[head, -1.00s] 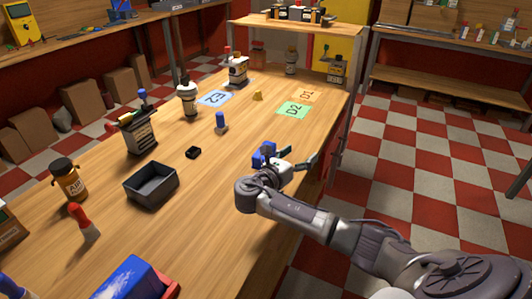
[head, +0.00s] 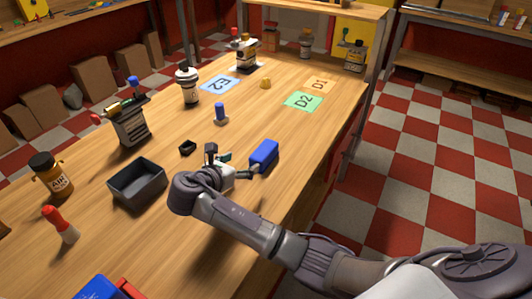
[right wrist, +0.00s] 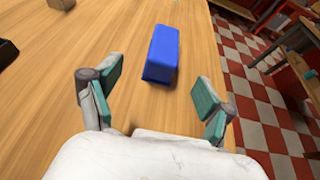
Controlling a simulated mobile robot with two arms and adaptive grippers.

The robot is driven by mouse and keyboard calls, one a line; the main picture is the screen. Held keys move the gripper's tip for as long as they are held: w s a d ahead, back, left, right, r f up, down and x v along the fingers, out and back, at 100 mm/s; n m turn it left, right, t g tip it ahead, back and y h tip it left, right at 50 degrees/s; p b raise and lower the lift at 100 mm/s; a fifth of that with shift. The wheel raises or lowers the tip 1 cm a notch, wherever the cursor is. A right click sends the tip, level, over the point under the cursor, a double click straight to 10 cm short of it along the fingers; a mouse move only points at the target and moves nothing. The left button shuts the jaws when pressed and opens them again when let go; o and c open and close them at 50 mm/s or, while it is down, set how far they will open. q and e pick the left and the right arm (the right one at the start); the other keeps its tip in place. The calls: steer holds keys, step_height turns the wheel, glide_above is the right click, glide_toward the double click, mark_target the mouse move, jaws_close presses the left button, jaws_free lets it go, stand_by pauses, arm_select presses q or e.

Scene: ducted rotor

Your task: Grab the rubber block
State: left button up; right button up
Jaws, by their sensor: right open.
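A blue block (head: 264,153), which I take for the rubber block, lies on the wooden table near its right edge. In the right wrist view the blue block (right wrist: 162,53) lies just ahead of the fingers, roughly between their lines, and apart from them. My right gripper (head: 231,162) is open and empty, low over the table on the near left side of the block. Its two teal-padded fingers (right wrist: 157,82) are spread wide in the wrist view. My left gripper is not in view.
A dark grey tray (head: 137,205) and a small black box (head: 188,147) are left of my right gripper. Cards D2 (head: 302,101) and D1 (head: 319,83) lie beyond the block, with clear wood between.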

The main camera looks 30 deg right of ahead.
mark_target(262, 151)
steer(key=x, duration=0.5)
steer(key=shift+w+d+f, duration=0.1)
steer(key=shift+d+f, duration=0.05)
steer(key=shift+d, duration=0.15)
steer(key=shift+s+d+r+x, duration=0.1)
steer(key=shift+x, duration=0.8)
steer(key=shift+s+d+r+x, duration=0.1)
steer(key=shift+r+x, duration=0.05)
steer(key=shift+x, duration=0.75)
steer(key=shift+s+d+r+x, duration=0.1)
steer(key=shift+x, duration=0.85)
steer(key=c, duration=1.3)
steer(key=shift+r, duration=0.1)
